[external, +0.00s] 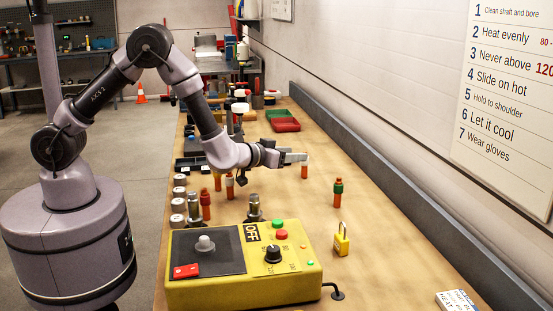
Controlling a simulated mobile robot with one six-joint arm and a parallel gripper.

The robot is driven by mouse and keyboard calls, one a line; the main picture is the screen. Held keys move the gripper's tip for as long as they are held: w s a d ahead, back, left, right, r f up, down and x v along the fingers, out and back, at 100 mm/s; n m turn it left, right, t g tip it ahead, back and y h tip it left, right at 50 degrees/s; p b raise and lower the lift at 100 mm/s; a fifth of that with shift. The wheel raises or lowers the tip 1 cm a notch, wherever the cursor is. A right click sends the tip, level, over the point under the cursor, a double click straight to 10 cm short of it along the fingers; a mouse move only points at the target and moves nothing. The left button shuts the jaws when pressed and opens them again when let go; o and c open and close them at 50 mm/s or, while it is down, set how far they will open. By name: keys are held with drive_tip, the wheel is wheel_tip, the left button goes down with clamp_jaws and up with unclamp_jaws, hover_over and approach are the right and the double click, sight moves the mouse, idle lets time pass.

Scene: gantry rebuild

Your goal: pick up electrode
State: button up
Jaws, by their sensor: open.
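No thing is clearly marked as the electrode. Several small upright orange-brown pegs stand on the bench and may be electrodes. One orange peg (304,171) stands just beneath and beside my fingertips. Another peg with a green top (338,188) stands to the right and nearer the camera. More stand at the left, one orange (205,205) and one with a white band (229,187). My gripper (297,157) is open and level, pointing right. I cannot tell whether it touches the near peg or has it between its fingers.
A yellow control box (240,285) with knobs fills the near bench. A yellow padlock (341,243) stands to its right. Metal fittings (194,208) and round pieces line the left edge. A red tray (286,125) lies behind. The right side of the bench (390,245) is mostly clear.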

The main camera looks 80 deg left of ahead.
sight(305, 165)
drive_tip(key=shift+s+a+f+n+y, duration=0.15)
drive_tip(key=shift+a+f+n+y, duration=0.25)
drive_tip(key=shift+a+f+y, duration=0.35)
drive_tip(key=b+x, duration=0.1)
drive_tip(key=x, duration=0.2)
drive_tip(key=f+b+x, duration=0.1)
drive_tip(key=x, duration=0.2)
drive_tip(key=shift+d+f, duration=0.15)
drive_tip(key=shift+f, duration=0.1)
drive_tip(key=shift+w+b, duration=0.3)
drive_tip(key=shift+w, duration=0.1)
drive_tip(key=shift+r, duration=0.1)
clamp_jaws()
